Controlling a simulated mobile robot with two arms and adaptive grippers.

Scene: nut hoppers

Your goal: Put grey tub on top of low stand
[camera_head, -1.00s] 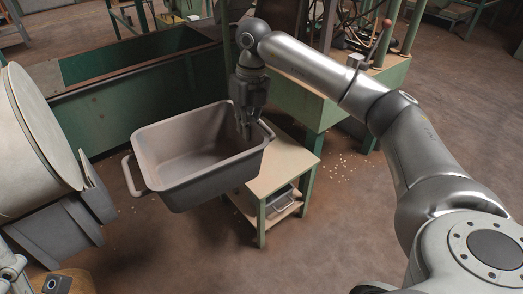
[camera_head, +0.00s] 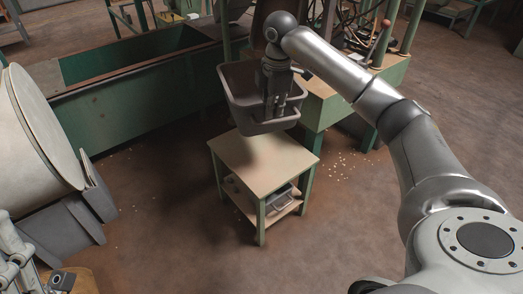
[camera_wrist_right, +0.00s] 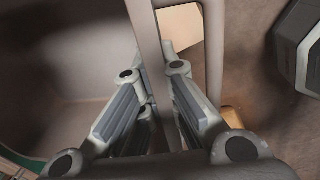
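The grey tub (camera_head: 238,88) hangs in the air in the head view, seen above the back part of the low stand (camera_head: 258,172). It is turned so that its handle side faces me. My right gripper (camera_head: 277,108) is shut on the tub's near handle. In the right wrist view the handle bar (camera_wrist_right: 152,60) runs between the fingers (camera_wrist_right: 160,110), with the tub's inside (camera_wrist_right: 70,60) to the left. The stand has a bare beige top and green legs. Part of my left gripper (camera_head: 15,258) shows at the lower left; its opening is unclear.
A long green trough (camera_head: 125,95) lies behind at the left. A green machine table (camera_head: 335,100) stands close behind the stand at the right. A large pale drum (camera_head: 35,140) is at the left. The stand's lower shelf holds a grey object (camera_head: 282,199). Floor in front is clear.

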